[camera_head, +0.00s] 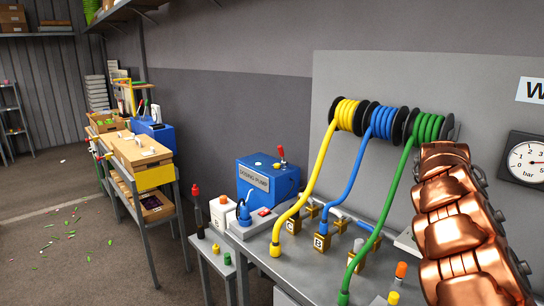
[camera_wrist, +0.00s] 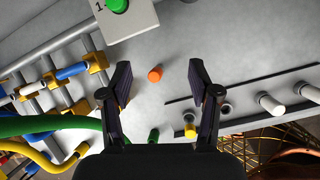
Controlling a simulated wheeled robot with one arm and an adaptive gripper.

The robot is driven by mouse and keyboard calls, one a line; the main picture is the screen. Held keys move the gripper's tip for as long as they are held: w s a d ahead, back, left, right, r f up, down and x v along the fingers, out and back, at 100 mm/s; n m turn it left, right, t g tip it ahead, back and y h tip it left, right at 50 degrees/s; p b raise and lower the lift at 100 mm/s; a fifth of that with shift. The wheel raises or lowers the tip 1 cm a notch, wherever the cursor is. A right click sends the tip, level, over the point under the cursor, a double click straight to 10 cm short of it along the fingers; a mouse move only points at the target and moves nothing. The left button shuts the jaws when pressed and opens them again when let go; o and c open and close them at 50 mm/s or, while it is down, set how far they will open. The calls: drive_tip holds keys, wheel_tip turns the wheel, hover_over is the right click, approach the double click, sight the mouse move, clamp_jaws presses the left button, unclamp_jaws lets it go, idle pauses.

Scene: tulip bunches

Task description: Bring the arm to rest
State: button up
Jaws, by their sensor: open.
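My gripper (camera_wrist: 159,76) shows in the wrist view with its two dark fingers spread apart and nothing between them. It hangs over the grey bench top (camera_wrist: 235,55). An orange cap (camera_wrist: 155,75) lies in line with the gap between the fingers, seen below them; how far below I cannot tell. My copper-coloured arm (camera_head: 460,225) rises at the right of the head view, in front of the bench. My gripper does not show in the head view.
Yellow (camera_head: 317,180), blue (camera_head: 353,178) and green (camera_head: 376,215) hoses hang from reels to the bench. A blue dosing pump (camera_head: 268,180) stands left of them. A gauge (camera_head: 525,160) is on the wall panel at right. Open floor (camera_head: 75,265) with green scraps lies left.

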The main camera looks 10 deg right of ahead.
drive_tip(key=w+a+r+m+t, duration=0.1)
drive_tip(key=w+a+r+t, duration=0.35)
drive_tip(key=r, duration=0.35)
drive_tip(key=w+a+r+t, duration=0.4)
drive_tip(key=w+a+r, duration=0.2)
drive_tip(key=r, duration=0.3)
wheel_tip(320, 180, up, 13)
drive_tip(key=s+a+m+t+h, duration=0.1)
drive_tip(key=s+m+t+h, duration=0.1)
drive_tip(key=m+t, duration=0.25)
drive_tip(key=s+d+r+m+g+h, duration=0.1)
drive_tip(key=s+d+r+m+h, duration=0.15)
drive_tip(key=s+m, duration=0.35)
drive_tip(key=s+a+f+m+g, duration=0.3)
drive_tip(key=s+f+m+g, duration=0.65)
drive_tip(key=s+f, duration=0.9)
drive_tip(key=s+a+f+g+y, duration=0.3)
drive_tip(key=s+a+f, duration=0.6)
drive_tip(key=s+a, duration=0.3)
drive_tip(key=s+a+f+g+y, duration=0.4)
drive_tip(key=s+a+f, duration=0.5)
drive_tip(key=s+a, duration=0.3)
drive_tip(key=shift+s+a+f+y, duration=0.4)
drive_tip(key=shift+s+y, duration=0.2)
drive_tip(key=shift+y, duration=0.15)
drive_tip(key=shift+d, duration=0.15)
